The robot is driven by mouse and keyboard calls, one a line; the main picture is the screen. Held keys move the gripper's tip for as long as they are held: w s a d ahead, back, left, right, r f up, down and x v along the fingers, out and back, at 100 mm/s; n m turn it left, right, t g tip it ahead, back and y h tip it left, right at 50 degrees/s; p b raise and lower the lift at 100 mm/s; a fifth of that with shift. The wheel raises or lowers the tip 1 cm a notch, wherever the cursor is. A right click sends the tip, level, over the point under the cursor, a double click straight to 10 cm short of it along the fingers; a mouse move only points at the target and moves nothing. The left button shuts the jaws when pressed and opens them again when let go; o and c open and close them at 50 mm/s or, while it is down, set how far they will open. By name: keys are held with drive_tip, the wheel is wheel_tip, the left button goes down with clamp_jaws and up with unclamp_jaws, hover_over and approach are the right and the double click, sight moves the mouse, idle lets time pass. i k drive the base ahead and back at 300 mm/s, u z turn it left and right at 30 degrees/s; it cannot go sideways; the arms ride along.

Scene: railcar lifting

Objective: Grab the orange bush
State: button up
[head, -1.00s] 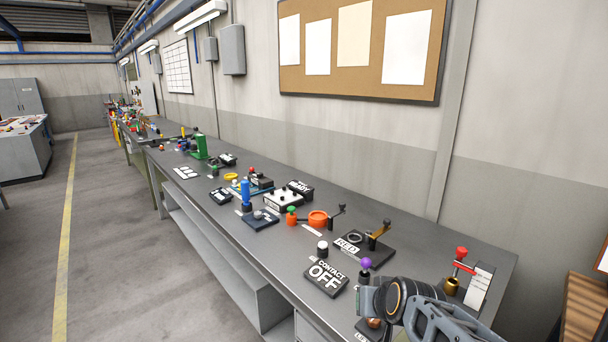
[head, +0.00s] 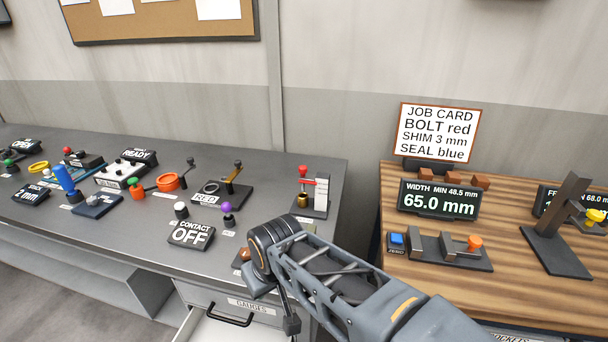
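An orange ring-shaped piece (head: 168,181), which looks like the orange bush, is on the grey bench in the left half of the head view. My arm reaches in from the lower right, with a dark ringed joint over the bench's front edge, well to the right of the ring. The arm hides part of the bench front.
A CONTACT OFF sign (head: 191,234), a purple-knobbed piece (head: 227,212) and a RED plate (head: 214,195) stand between ring and arm. A wooden table (head: 350,330) at right holds a 65.0 mm display (head: 438,198) and a job card (head: 437,133). A GAUGES drawer (head: 190,293) is below.

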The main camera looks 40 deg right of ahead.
sight(302, 198)
drive_tip(key=k, duration=1.15)
drive_tip(key=u, duration=1.15)
drive_tip(key=i, duration=1.35)
drive_tip(key=z, duration=0.9)
drive_tip(key=i, duration=0.5)
drive_tip(key=z, duration=0.5)
